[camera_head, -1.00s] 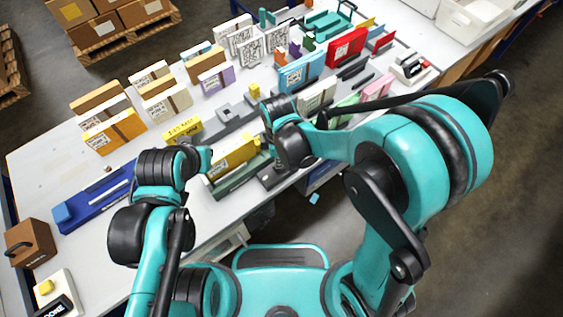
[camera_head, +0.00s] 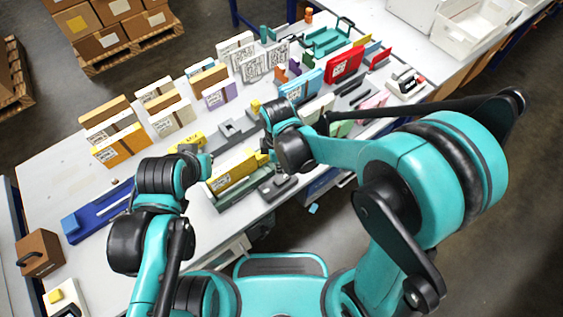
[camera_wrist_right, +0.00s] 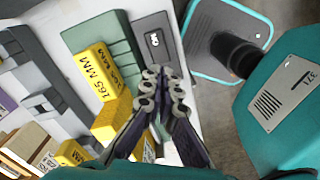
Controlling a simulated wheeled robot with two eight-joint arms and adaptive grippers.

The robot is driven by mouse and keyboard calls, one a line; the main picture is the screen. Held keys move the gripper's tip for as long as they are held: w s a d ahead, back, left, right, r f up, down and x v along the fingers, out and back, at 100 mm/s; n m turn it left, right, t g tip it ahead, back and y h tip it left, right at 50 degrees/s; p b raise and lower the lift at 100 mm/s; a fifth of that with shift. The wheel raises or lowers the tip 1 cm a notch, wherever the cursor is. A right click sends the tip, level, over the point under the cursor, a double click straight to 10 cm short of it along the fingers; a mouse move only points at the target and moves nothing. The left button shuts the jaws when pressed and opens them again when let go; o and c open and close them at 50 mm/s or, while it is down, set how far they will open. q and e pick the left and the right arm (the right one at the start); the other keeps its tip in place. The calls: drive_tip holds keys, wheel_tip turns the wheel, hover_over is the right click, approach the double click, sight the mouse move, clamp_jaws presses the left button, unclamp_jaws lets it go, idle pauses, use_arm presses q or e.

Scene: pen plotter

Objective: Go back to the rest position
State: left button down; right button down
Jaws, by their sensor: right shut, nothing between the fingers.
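My right gripper (camera_wrist_right: 165,88) is shut with nothing between its fingers in the right wrist view. It points over the work table, above a green holder (camera_wrist_right: 105,45) with yellow 165 MM blocks (camera_wrist_right: 95,70). In the head view the right gripper (camera_head: 268,150) is small and mostly hidden by its own wrist, near the table's front edge. My left arm reaches over the table's near side, left of the green holder (camera_head: 235,192). Its gripper (camera_head: 190,149) is small and partly covered by the wrist, so its jaws cannot be made out.
A blue tray (camera_head: 95,218) and a brown box (camera_head: 40,252) lie at the left. Upright boxed goods, a red box (camera_head: 344,65) and a teal frame (camera_head: 328,38) stand farther back. White bins (camera_head: 470,25) are at the top right. Bare tabletop (camera_head: 60,165) shows at the left.

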drive_tip(key=s+d+r+m+t+b, duration=0.1)
drive_tip(key=s+d+r+m+t, duration=0.1)
drive_tip(key=d+r+m, duration=0.3)
drive_tip(key=s+d+r+m+t+b, duration=0.1)
drive_tip(key=s+d+r+m+t, duration=0.2)
drive_tip(key=d+m, duration=1)
wheel_tip(320, 180, up, 3)
drive_tip(key=shift+r+m+t+b, duration=0.15)
drive_tip(key=shift+m+t+b, duration=0.35)
drive_tip(key=shift+t, duration=0.6)
drive_tip(key=shift+a, duration=0.2)
drive_tip(key=w+a+f+m+g, duration=0.2)
drive_tip(key=a+m, duration=0.3)
drive_tip(key=a, duration=0.3)
drive_tip(key=w+a+f+m+g, duration=0.2)
drive_tip(key=w+a+m+g, duration=0.2)
drive_tip(key=a, duration=0.4)
drive_tip(key=shift+w+m+g, duration=0.2)
drive_tip(key=shift+m+g, duration=0.4)
drive_tip(key=shift+m, duration=0.4)
